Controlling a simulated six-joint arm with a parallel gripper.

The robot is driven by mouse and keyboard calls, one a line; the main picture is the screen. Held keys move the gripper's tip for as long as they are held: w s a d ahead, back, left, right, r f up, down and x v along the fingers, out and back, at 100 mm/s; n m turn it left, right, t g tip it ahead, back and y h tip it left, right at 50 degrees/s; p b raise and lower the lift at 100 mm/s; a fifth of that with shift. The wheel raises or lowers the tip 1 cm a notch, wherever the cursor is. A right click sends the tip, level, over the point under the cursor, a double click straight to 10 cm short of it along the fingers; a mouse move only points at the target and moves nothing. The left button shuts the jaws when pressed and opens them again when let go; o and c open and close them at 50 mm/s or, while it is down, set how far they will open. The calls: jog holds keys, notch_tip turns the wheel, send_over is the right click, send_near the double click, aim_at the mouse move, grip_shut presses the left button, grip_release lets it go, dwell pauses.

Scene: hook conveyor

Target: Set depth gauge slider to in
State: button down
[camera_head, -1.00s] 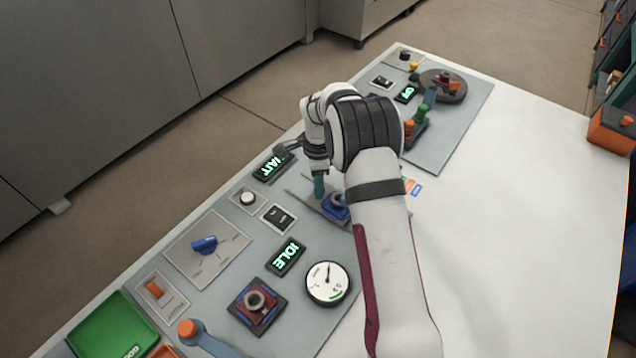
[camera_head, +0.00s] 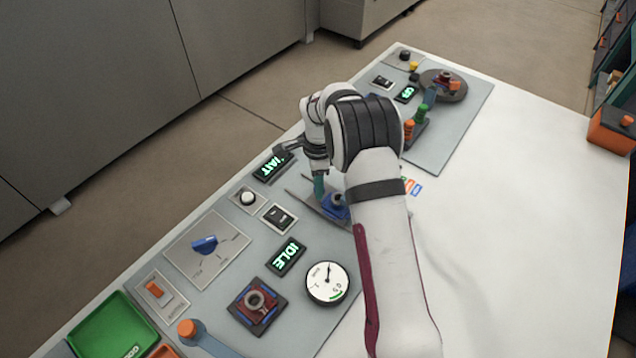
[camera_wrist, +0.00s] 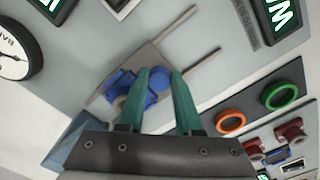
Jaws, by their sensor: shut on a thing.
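The slider is a grey carriage (camera_wrist: 158,57) with blue parts. It sits on two thin dark rails that run to the upper right in the wrist view. A round blue knob (camera_wrist: 160,76) stands on it, beside a blue block (camera_wrist: 125,88). In the head view the blue part of the slider (camera_head: 336,207) shows just right of my fingertips, and my arm hides part of the rails. My gripper (camera_wrist: 161,84) has teal fingers shut on the blue knob. In the head view my gripper (camera_head: 319,188) points down at the slider.
A lit display (camera_head: 272,166) and a black switch (camera_head: 279,218) lie close to the slider. A round dial (camera_head: 328,284) and a blue rotary knob (camera_head: 204,244) are nearer. The white tabletop (camera_head: 520,220) at right is clear.

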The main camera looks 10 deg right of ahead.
aim_at(334, 196)
dwell(0.4)
jog(key=shift+s+d, duration=1.65)
jog(key=shift+d, duration=0.05)
jog(key=c, duration=0.6)
grip_release()
notch_tip(334, 196, up, 16)
jog(key=shift+f, duration=0.1)
